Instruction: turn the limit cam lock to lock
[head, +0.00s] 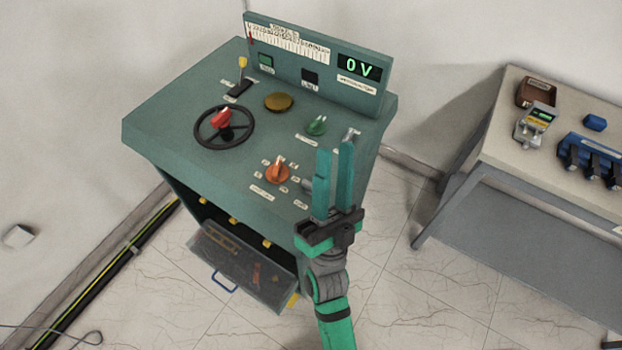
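The teal control console (165,130) stands at centre with knobs on its sloped top. A small silver lock-like part (351,134) sits near the top's right edge, just beyond my fingertips; it may be the limit cam lock, but its label is too small to read. Another small grey part (307,185) shows just left of my fingers, partly hidden by them. My gripper (335,148) is over the console's right side, fingers pointing up the picture. Its two teal fingers are apart with a narrow empty gap. I cannot tell whether a finger touches the silver part.
An orange selector knob (277,172), a green knob (317,125) and a black handwheel (224,127) with a red knob are left of my gripper. An open drawer (240,265) juts out below. A table (500,150) stands right.

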